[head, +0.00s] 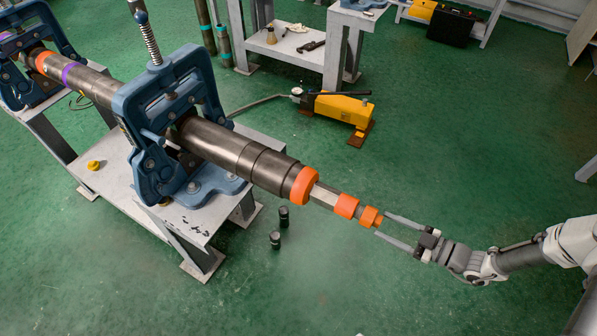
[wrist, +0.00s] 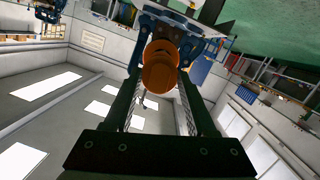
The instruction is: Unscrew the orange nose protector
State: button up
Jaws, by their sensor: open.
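The orange nose protector (head: 370,217) is at the free end of the long dark pipe tool (head: 232,148). Its round end face (wrist: 159,72) fills the space between the fingertips in the wrist view. My gripper (head: 382,225) is open at this end, one finger on each side, with the tips near the protector's outer end. I cannot tell whether either finger touches it. Behind it on the thin shaft are an orange collar (head: 346,205) and a larger orange ring (head: 304,186).
A blue pipe vise (head: 190,120) clamps the tool on a grey bench (head: 120,200); another blue vise (head: 40,50) stands at upper left. Two small black cylinders (head: 275,239) stand on the green floor below the tool. A yellow pump (head: 340,108) is behind. The floor in front is clear.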

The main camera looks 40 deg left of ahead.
jog(key=shift+s+a, duration=0.15)
jog(key=shift+a, duration=0.5)
jog(key=shift+r, duration=0.15)
grip_shut()
